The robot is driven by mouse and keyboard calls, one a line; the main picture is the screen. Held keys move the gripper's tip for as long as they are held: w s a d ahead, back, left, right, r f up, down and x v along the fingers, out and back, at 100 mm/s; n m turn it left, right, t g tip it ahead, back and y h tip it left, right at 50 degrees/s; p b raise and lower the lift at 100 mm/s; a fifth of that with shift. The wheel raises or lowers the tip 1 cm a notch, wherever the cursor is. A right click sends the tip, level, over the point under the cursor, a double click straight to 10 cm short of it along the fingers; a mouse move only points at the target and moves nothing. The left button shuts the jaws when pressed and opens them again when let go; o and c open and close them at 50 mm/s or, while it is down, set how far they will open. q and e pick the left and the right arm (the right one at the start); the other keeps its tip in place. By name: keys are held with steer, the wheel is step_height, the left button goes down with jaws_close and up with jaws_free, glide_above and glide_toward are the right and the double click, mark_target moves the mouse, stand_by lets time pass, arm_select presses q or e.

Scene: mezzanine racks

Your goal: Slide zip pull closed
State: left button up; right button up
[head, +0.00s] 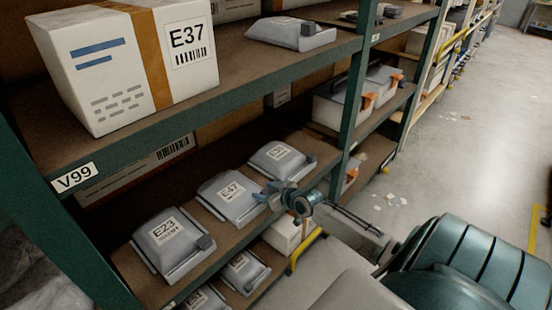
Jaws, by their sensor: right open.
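Several grey zip pouches lie on the middle shelf: one marked E23 (166,240), one marked E47 (226,190), and a third pouch (283,158) farther back. A small darker block, which looks like a zip pull (205,242), sits at the right edge of the E23 pouch. My right gripper (264,194) is open at the right edge of the E47 pouch, by the shelf's front edge. Its fingers cover that edge, so I cannot tell whether they touch the pouch or a pull there. My left gripper is not in view.
A green upright post (356,95) stands behind my right gripper. The upper shelf holds a white box marked E37 (95,72) and another grey pouch (290,33). More pouches (246,270) lie on the shelf below. The aisle floor (455,130) at right is open, with paper scraps.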

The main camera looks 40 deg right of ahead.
arm_select(q)
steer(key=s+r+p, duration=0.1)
steer(key=p, duration=0.1)
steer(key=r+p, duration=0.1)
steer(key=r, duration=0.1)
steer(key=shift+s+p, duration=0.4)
arm_select(e)
steer(key=v, duration=0.9)
steer(key=shift+s, duration=0.2)
